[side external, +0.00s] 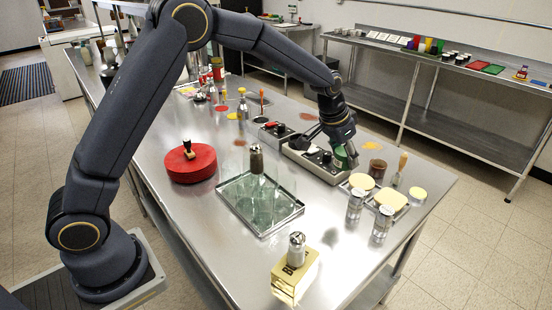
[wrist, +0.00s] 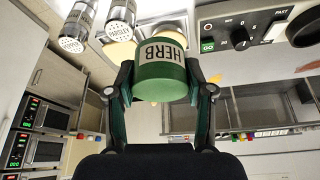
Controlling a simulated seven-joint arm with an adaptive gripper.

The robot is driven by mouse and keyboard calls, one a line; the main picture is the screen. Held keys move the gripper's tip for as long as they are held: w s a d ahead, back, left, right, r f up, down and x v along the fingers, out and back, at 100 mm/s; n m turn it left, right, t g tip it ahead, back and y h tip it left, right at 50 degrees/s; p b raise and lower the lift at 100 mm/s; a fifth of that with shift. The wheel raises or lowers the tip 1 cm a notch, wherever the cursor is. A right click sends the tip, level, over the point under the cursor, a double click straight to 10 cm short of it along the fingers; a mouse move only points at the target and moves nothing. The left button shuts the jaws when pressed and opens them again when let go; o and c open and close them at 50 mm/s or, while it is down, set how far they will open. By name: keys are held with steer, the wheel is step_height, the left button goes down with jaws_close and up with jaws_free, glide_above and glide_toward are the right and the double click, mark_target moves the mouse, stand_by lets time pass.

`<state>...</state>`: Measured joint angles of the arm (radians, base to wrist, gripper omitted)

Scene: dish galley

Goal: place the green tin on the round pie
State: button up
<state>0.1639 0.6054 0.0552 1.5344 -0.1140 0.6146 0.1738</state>
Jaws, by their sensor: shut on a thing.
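My gripper (side external: 335,135) is shut on the green tin (side external: 345,157), holding it beside the grey control box near the right part of the steel counter. In the wrist view the tin (wrist: 160,78) sits between my two fingers (wrist: 160,92), its label reading HERB. Its height above the counter is hard to judge. Several pale yellow round things lie to the right of the tin, one of them nearest it (side external: 362,181); I cannot tell which, if any, is the round pie. A thick red round block (side external: 190,164) with a small dark object on top stands at left.
Metal-topped shakers (side external: 355,204) stand right of a tray of clear glasses (side external: 262,228). The control box (side external: 316,160) is beside my gripper. A brown jar (side external: 377,169) and a wooden-handled brush (side external: 399,170) stand close to the tin.

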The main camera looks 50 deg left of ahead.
glide_above(360, 184)
steer(key=s, duration=0.1)
steer(key=f, duration=0.7)
steer(key=shift+s+a+f, duration=0.1)
steer(key=shift+s+a, duration=0.05)
steer(key=shift+a, duration=0.05)
steer(key=shift+f, duration=1.45)
steer(key=shift+f, duration=0.2)
steer(key=o, duration=1.3)
steer(key=shift+c, duration=0.2)
